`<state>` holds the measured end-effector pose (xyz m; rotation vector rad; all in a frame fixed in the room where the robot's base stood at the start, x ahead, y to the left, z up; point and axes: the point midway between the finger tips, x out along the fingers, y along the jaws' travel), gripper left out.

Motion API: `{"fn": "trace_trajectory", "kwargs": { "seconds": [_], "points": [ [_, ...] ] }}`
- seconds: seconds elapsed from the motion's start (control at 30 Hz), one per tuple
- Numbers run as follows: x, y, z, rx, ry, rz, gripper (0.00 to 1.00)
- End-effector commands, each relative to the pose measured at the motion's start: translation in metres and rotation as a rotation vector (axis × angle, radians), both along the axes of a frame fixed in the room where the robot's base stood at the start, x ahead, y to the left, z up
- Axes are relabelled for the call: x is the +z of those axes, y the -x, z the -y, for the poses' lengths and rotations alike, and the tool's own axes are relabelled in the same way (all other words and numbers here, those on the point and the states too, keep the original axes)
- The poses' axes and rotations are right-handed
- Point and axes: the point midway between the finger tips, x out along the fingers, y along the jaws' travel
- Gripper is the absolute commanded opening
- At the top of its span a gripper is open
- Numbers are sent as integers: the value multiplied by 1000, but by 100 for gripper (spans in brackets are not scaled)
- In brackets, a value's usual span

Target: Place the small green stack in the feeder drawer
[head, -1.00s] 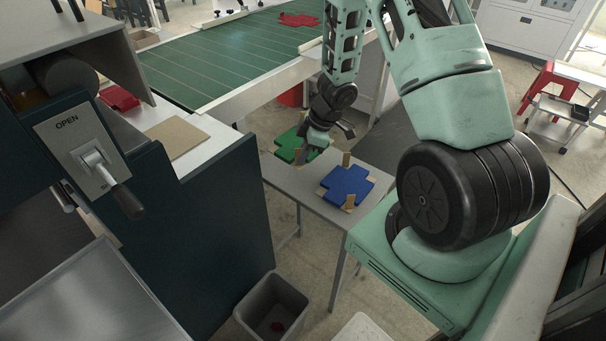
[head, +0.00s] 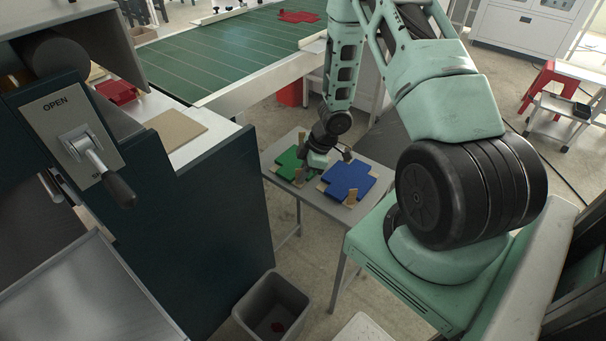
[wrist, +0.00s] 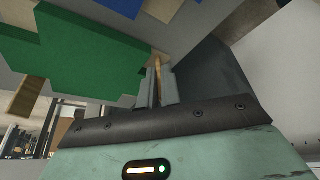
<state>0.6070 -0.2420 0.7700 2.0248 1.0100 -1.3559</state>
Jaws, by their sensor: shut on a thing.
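The small green stack (head: 288,164), a thick cross-shaped pile, lies on the small grey table. It fills the left of the wrist view (wrist: 75,62), close beside my fingers. My gripper (head: 318,165) is low over the table at the stack's right side, between it and the blue stack. In the wrist view its jaws (wrist: 158,88) are nearly together, with a thin tan upright strip between them that looks like a wooden post (wrist: 158,66). I see no green between the jaws. The fingertips are partly hidden in the head view. I cannot make out the feeder drawer for certain.
The blue stack (head: 348,178) lies close to the right, with a wooden post (head: 352,197) at its front. Another post (head: 299,181) stands before the green stack. The dark machine (head: 215,215) with its OPEN lever (head: 100,165) is left. A grey bin (head: 272,308) stands in front.

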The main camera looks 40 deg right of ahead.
Motion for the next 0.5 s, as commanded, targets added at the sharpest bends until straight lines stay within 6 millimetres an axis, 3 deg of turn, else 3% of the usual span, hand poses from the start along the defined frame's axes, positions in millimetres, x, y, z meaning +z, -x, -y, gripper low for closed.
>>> {"fn": "trace_trajectory", "kwargs": {
  "seconds": [0.2, 0.3, 0.5],
  "points": [
    [-3, 0, 0, 0, 0, 0, 0],
    [-3, 0, 0, -1, 0, 0, 27],
    [-3, 0, 0, 0, 0, 0, 27]
  ]
}}
